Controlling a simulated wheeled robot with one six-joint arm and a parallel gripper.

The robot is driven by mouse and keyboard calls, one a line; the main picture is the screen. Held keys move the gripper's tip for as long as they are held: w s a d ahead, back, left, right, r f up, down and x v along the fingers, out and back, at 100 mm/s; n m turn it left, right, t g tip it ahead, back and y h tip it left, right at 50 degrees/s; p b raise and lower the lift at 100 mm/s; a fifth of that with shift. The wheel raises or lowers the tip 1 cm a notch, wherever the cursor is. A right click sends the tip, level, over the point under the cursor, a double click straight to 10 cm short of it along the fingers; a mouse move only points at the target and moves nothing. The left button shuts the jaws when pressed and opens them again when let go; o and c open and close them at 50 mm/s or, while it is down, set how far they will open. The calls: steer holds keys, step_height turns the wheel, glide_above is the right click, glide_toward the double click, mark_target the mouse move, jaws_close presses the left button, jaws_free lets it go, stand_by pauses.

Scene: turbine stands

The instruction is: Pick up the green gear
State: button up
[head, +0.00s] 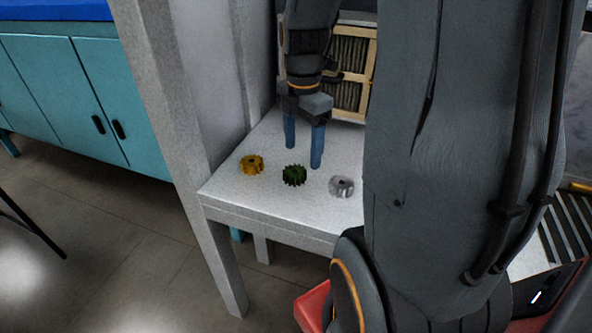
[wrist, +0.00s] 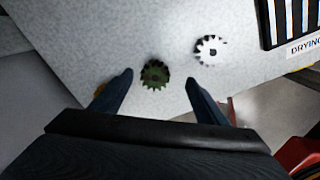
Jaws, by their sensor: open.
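The green gear (head: 294,175) lies flat on a white table between a yellow gear and a silver gear. In the wrist view the green gear (wrist: 155,74) shows just beyond and between my two fingertips. My gripper (head: 303,158) points down over the table with its blue fingers apart and nothing between them. In the head view the fingers are behind the green gear. In the wrist view my gripper (wrist: 158,78) has one finger on each side of the gear's line. I cannot tell how high the fingertips are above the table.
The yellow gear (head: 252,165) is to the left and the silver gear (head: 342,186) to the right on the white table (head: 225,190). A slatted crate (head: 352,70) stands behind. A grey post (head: 165,80) rises at the left. My arm hides the table's right part.

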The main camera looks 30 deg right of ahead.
mark_target(295, 171)
steer(key=f, duration=0.1)
steer(key=a+f, duration=0.1)
steer(key=f, duration=0.1)
steer(key=a+f, duration=0.1)
steer(key=f, duration=0.1)
steer(key=shift+w+p, duration=0.35)
steer(key=shift+p, duration=0.05)
steer(key=shift+d+f, duration=0.1)
steer(key=shift+f, duration=0.35)
steer(key=c, duration=1.6)
